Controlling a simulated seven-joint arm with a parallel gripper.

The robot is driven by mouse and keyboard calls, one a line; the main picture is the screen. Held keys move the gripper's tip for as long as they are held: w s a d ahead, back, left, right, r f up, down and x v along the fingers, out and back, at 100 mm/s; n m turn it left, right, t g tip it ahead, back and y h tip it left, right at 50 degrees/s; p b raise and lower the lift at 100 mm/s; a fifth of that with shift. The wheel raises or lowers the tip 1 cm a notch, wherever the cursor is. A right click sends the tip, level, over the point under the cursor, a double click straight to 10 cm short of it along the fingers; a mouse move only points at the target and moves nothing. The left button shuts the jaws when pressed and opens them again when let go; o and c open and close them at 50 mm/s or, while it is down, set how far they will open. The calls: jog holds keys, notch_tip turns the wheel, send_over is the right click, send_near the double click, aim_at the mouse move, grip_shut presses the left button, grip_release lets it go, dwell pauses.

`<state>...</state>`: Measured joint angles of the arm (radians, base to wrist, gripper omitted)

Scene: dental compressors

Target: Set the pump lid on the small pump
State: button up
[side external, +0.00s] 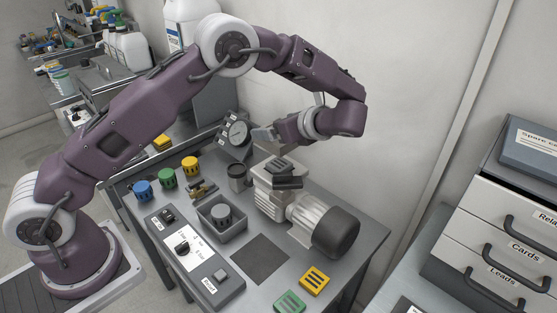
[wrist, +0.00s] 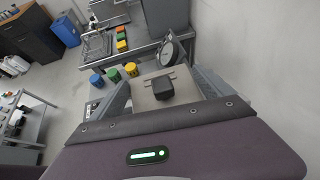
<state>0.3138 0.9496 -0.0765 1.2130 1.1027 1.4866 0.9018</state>
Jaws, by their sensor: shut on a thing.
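The small pump (side external: 326,226) stands on the grey bench in the side view, with a pale head on the left and a finned motor with a dark end cap on the right. A slotted grey part and a dark block sit at the top of its head. My gripper (side external: 267,134) is above and behind the pump head, pointing left. It is shut on the pump lid, which shows in the wrist view as a pale plate (wrist: 146,101) with a black block on it, between the fingers. In the side view the lid is hard to tell from the fingers.
A gauge (side external: 235,133) stands close to my gripper. Blue (side external: 143,191), green (side external: 167,178) and yellow (side external: 190,166) cups line the bench's left. A grey tray (side external: 222,229) and a switch box (side external: 184,247) lie in front. A dark square (side external: 260,262) on the bench is clear.

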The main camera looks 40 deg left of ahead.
aim_at(277, 163)
notch_tip(277, 163, down, 7)
jog(key=shift+r, duration=0.1)
jog(key=shift+f, duration=0.6)
jog(key=o, duration=1.7)
jog(key=shift+f, duration=0.1)
jog(key=shift+o, duration=0.2)
